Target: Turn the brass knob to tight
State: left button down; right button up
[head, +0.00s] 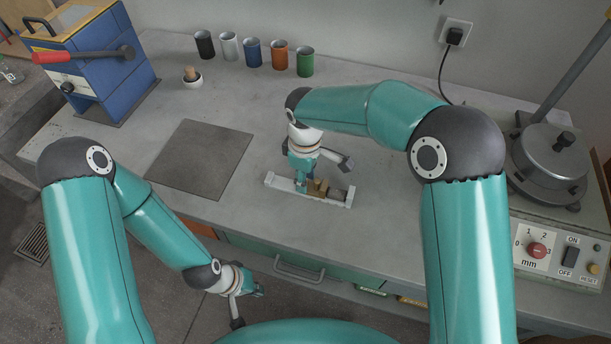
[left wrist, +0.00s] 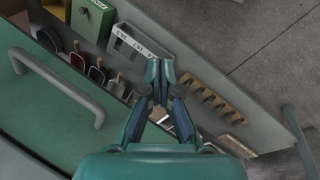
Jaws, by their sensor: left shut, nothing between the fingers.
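A brass piece (head: 318,187), which looks like the knob, sits on a pale, narrow fixture (head: 283,184) near the bench's front edge. My right gripper (head: 301,183) points down at the fixture, right beside the brass piece. Whether its fingers touch the brass is too small to tell, and its opening is hidden. My left gripper (head: 256,291) is low, in front of the bench and below its top, away from the knob. In the left wrist view its fingers (left wrist: 162,92) are shut and empty.
A dark square plate (head: 200,160) lies left of the fixture. Several coloured cups (head: 252,53) stand at the back. A blue machine (head: 100,60) is at back left, a round grey machine (head: 548,160) at right. A green front with a grey handle (left wrist: 62,85) is near my left gripper.

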grip_shut()
jog(key=shift+f+m+b, duration=0.1)
jog(key=shift+m+b, duration=0.85)
jog(key=shift+m, duration=0.65)
jog(key=shift+o, duration=1.8)
grip_release()
jog(key=shift+r, duration=0.25)
notch_tip(320, 180, up, 12)
jog(key=shift+f, duration=0.15)
